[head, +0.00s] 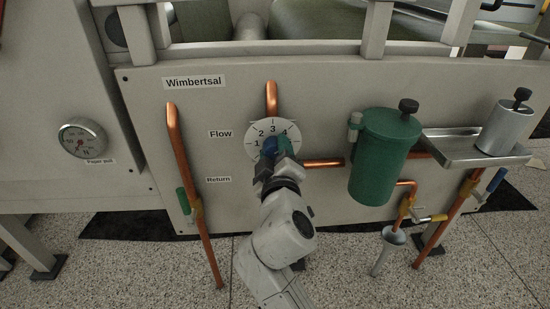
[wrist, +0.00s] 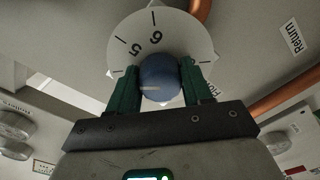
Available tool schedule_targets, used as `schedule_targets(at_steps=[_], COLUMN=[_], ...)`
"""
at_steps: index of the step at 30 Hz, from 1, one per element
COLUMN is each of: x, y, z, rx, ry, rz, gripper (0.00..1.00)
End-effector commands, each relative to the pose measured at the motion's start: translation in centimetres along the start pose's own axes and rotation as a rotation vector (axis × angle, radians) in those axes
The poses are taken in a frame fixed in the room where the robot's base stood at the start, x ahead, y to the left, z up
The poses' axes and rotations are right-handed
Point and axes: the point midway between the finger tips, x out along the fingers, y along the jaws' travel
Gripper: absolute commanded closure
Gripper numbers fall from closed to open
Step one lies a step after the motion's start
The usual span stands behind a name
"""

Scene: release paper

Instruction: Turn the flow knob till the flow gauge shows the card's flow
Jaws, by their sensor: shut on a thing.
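The flow knob is blue, at the centre of a white numbered dial (head: 262,131) beside the "Flow" label (head: 221,133). In the wrist view the blue knob (wrist: 160,76) sits between my green fingers, with a pale line on its face. The dial (wrist: 185,32) shows 5 and 6 upside down there. My gripper (head: 274,147) is shut on the knob and hides the dial's lower part in the head view. I see no flow gauge or card that I can identify.
Copper pipes run around the dial; one (head: 190,180) stands to its left. A green canister (head: 383,155) and a metal tray (head: 455,152) with a steel cylinder (head: 504,129) stick out at the right. The "Return" label (head: 218,180) is below "Flow".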

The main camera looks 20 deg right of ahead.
Motion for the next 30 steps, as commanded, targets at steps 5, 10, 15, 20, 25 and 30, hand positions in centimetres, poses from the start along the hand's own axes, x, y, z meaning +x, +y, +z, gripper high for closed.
schedule_targets(at_steps=[5, 10, 15, 20, 25, 30], x=[0.03, 0.04, 0.04, 0.05, 0.05, 0.03], y=[-0.2, -0.18, -0.17, -0.19, -0.2, -0.14], z=[0.57, 0.57, 0.59, 0.63, 0.64, 0.4], rx=[0.061, 0.087, 0.094, 0.093, 0.092, 0.093], ry=[-0.012, -0.013, -0.014, -0.015, -0.015, -0.009], rz=[-0.001, -0.001, -0.002, -0.002, -0.002, -0.002], gripper=[0.81, 0.81, 0.81, 0.81, 0.44, 0.28])
